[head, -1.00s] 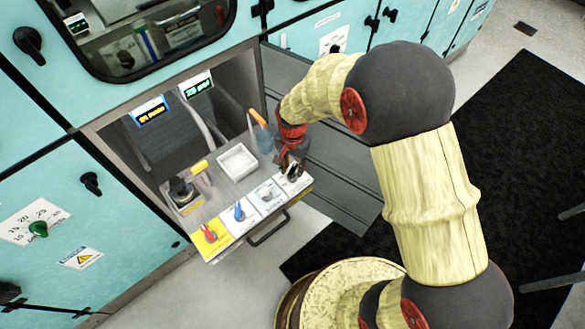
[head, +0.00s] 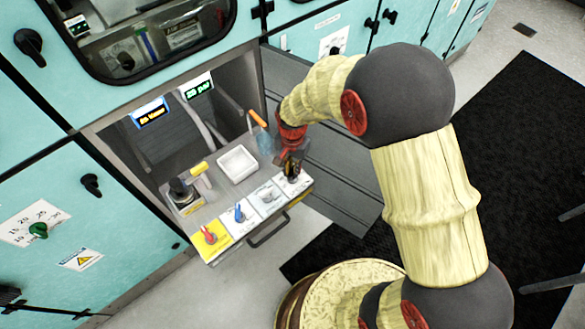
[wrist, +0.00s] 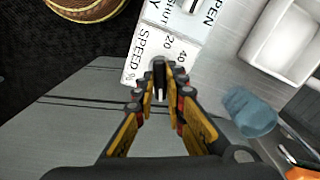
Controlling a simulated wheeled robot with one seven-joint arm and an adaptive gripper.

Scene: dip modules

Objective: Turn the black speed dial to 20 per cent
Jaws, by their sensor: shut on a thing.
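The black speed dial (wrist: 158,68) sits on a white plate (wrist: 135,62) marked "SPEED %", with 20 and 40 readable in the wrist view. My gripper (wrist: 160,85) is shut on the dial, with a finger on each side of it. In the head view my gripper (head: 291,166) is at the right end of the row of controls, and the dial (head: 291,178) shows just below it. The dial's pointer and exact setting are partly hidden by the fingers.
The pulled-out drawer also carries a red dial (head: 209,235), a blue dial (head: 239,213), a white tray (head: 237,164) and a yellow-handled device (head: 186,183). A blue cup-like tool (wrist: 250,115) stands close to my gripper. Two lit displays sit behind.

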